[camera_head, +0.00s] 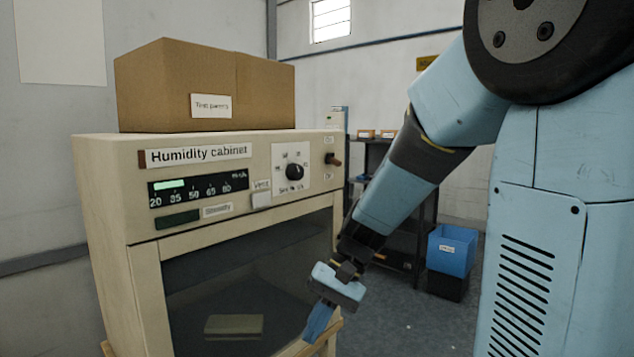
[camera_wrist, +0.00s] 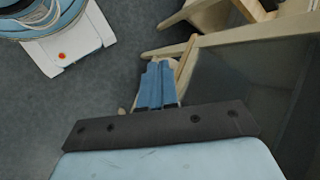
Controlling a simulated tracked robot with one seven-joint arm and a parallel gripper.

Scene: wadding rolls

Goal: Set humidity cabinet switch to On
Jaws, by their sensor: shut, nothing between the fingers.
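The humidity cabinet (camera_head: 118,163) is a beige box with a dark glass front, on the left in the head view. Its switch (camera_head: 333,160) is a small dark toggle with a brown-red tip at the right end of the panel, between two small labels too blurred to read. A round black dial (camera_head: 295,171) sits left of it. My gripper (camera_head: 318,322) points down in front of the cabinet's lower right corner, well below the switch. Its blue fingers are together and empty; they also show in the wrist view (camera_wrist: 157,86). The switch is not visible in the wrist view.
A cardboard box (camera_head: 205,85) sits on top of the cabinet. A dark shelf (camera_head: 372,158) with small bins and a blue bin (camera_head: 451,250) stand behind my arm. Open floor (camera_head: 410,325) lies right of the cabinet.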

